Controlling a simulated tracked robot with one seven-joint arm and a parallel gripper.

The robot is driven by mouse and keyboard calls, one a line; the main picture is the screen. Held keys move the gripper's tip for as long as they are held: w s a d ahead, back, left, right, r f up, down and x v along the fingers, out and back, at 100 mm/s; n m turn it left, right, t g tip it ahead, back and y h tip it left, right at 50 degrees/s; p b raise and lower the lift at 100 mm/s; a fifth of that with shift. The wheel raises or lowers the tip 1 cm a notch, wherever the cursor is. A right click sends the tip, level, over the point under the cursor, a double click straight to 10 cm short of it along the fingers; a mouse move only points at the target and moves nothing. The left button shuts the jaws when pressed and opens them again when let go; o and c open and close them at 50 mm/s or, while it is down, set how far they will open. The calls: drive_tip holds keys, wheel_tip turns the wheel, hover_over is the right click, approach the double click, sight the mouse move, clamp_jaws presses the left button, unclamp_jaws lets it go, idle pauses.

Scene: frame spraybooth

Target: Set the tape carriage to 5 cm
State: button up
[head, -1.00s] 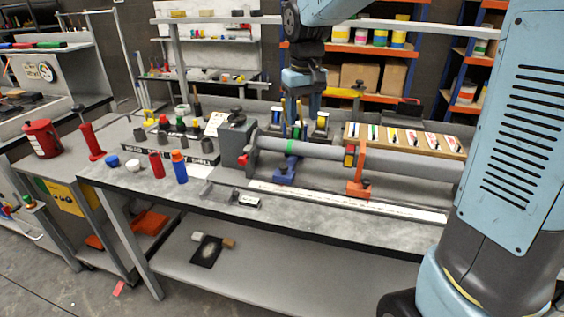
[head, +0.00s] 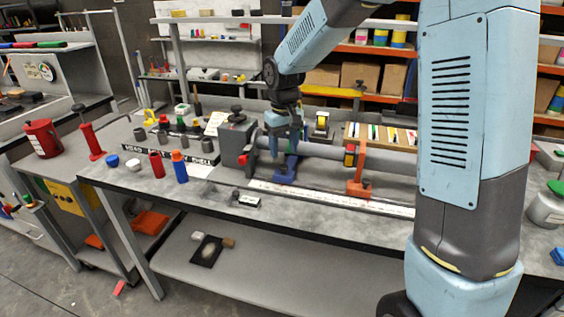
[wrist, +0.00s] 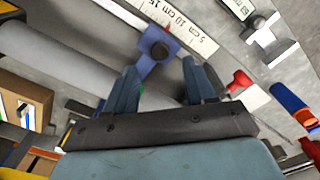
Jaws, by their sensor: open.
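A blue carriage (head: 284,173) sits on the grey tube (head: 325,151) near its left end. In the wrist view the blue carriage (wrist: 158,52) shows a dark knob, close to the white scale (wrist: 198,40) marked 5 cm, 10 and 15; its exact reading is not clear. An orange carriage (head: 359,177) with a yellow and red part stands further right on the tube. My gripper (head: 287,146) is above the tube at the blue carriage. In the wrist view my gripper (wrist: 164,84) is open, its fingers apart on both sides of the tube and carriage. A green band is mostly hidden by a finger.
The grey end block (head: 237,140) with a red knob stands left of the carriage. Red and blue bottles (head: 180,168) and caps stand on the bench's left. A rack of coloured pieces (head: 385,134) is behind the tube. The bench front is mostly clear.

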sight(284, 165)
drive_tip(key=shift+f, duration=2.7)
clamp_jaws()
